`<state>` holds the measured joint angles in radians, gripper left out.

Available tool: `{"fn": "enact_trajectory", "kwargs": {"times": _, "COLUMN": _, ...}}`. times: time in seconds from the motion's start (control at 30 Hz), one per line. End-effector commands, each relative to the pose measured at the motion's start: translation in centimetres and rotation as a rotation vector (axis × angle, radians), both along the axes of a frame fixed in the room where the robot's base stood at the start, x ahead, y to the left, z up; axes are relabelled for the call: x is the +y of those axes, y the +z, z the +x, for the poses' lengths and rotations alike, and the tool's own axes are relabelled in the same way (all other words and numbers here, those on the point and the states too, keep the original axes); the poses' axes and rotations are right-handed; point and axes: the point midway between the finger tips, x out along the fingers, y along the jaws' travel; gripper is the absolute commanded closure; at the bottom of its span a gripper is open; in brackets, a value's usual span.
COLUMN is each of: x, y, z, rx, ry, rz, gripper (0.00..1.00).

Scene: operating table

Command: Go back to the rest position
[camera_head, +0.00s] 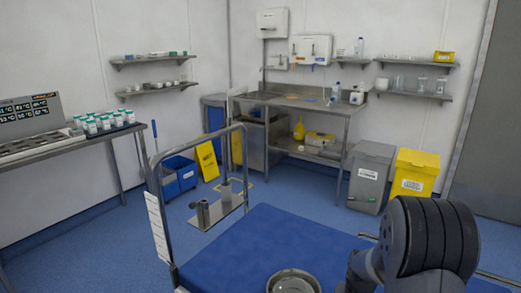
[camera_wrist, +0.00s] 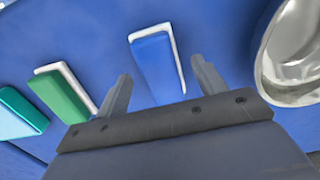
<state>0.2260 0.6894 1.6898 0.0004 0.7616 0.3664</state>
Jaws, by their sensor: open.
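My gripper (camera_wrist: 162,92) shows in the wrist view with its two fingers spread apart and nothing between them that it holds. It is above the blue surface of the operating table (camera_head: 235,240). A blue block with a white edge (camera_wrist: 156,66) lies beyond the fingertips, apart from them as far as I can tell. In the head view my dark arm stands at the lower right, and the gripper itself is hidden or out of frame.
A metal bowl (camera_head: 293,281) stands on the table; it also shows in the wrist view (camera_wrist: 292,52). A green block (camera_wrist: 62,97) and a teal block (camera_wrist: 20,110) lie at the left. A metal rail (camera_head: 150,165) rises at the table's far left.

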Motion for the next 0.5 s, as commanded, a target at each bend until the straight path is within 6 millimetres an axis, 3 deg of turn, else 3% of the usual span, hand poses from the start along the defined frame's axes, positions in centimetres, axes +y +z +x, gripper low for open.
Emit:
{"fn": "enact_trajectory", "kwargs": {"times": 0.17, "x": 0.0, "y": -2.3, "z": -0.1, "rx": 0.004, "ry": 0.0, "rz": 0.001, "gripper": 0.34}}
{"fn": "enact_trajectory", "kwargs": {"times": 0.5, "x": 0.0, "y": 4.7, "z": 0.1, "rx": -0.005, "ry": 0.0, "rz": -0.001, "gripper": 0.34}}
